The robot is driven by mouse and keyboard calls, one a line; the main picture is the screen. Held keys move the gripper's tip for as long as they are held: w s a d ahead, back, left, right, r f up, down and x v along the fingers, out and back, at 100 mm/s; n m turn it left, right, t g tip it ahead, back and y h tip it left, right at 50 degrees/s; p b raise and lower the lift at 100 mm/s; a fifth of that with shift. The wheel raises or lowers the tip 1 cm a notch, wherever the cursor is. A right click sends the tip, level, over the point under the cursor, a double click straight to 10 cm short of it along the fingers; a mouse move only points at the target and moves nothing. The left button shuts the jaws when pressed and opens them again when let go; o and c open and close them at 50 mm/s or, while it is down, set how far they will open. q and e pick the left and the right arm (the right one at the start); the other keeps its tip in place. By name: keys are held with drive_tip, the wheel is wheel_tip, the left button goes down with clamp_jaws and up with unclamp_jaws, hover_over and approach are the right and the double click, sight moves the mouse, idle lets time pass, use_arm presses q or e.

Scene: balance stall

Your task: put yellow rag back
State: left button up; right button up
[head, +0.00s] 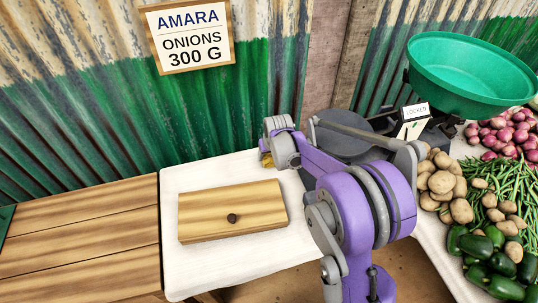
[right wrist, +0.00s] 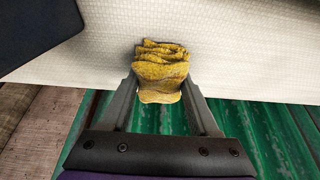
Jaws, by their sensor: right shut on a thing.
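The yellow rag (right wrist: 160,62) is bunched between the two fingers of my right gripper (right wrist: 162,84) in the right wrist view. The gripper is shut on it, near the edge of the white cloth. In the head view only a small yellow patch of the rag (head: 267,160) shows, at the back edge of the cloth by the corrugated wall. I cannot tell whether the rag touches the cloth. My left gripper is not in view.
A wooden board with a dark knob (head: 250,198) lies on the white cloth (head: 190,272). A scale with a green pan (head: 470,75) and a "LOCKED" card stands right. Potatoes (head: 440,180), onions, beans and peppers fill the right side. Bare wooden planks (head: 80,240) lie left.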

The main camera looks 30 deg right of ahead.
drive_tip(key=shift+f, duration=0.1)
drive_tip(key=o, duration=1.3)
drive_tip(key=shift+o, duration=0.2)
